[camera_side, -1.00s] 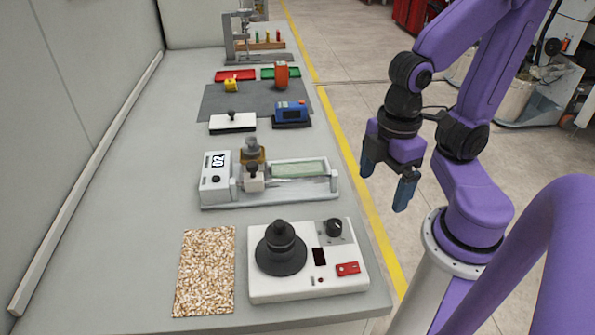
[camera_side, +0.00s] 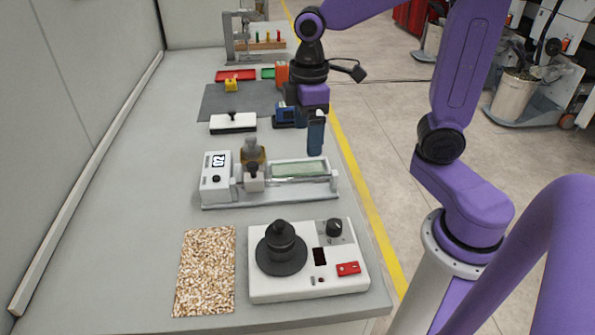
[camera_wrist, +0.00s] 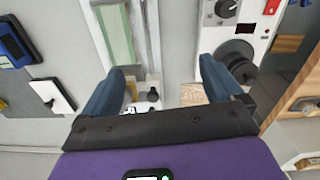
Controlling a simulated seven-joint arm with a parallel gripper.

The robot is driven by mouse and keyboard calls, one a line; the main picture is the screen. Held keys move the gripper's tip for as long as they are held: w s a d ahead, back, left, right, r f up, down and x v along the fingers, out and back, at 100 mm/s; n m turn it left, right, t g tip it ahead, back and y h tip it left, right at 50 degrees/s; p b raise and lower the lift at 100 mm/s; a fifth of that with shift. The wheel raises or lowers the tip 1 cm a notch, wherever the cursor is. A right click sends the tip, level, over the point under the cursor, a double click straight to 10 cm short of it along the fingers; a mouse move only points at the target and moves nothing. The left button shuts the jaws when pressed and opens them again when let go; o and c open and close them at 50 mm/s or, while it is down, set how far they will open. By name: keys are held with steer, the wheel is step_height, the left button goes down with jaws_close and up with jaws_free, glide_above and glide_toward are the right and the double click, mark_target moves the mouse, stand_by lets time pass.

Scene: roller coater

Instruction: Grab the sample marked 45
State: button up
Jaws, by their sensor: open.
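I cannot read a mark 45 on anything in these frames. A yellow block (camera_side: 231,86) sits by a red tray (camera_side: 236,75), and an orange block (camera_side: 282,73) is partly hidden behind my arm. My gripper (camera_side: 303,138) is open and empty, pointing down above the bench's right side, behind the coater and near the blue device. Both blue fingers show in the wrist view (camera_wrist: 163,70), with nothing between them.
A blue device (camera_side: 286,115) stands partly hidden by my gripper. A white block with a black knob (camera_side: 232,122) lies left of it. A white machine with a black disc (camera_side: 308,285) and a speckled mat (camera_side: 206,270) are in front. The bench's left side is clear.

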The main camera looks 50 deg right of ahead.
steer(key=w+d+r+m, duration=0.1)
steer(key=w+d, duration=0.4)
steer(key=w, duration=0.2)
glide_above(297, 168)
step_height(297, 168, down, 12)
steer(key=shift+w+a+r, duration=0.15)
steer(key=shift+s+f, duration=0.15)
steer(key=shift+f, duration=1.2)
steer(key=shift+s+f, duration=0.1)
steer(key=shift+f, duration=1.25)
steer(key=c, duration=1.2)
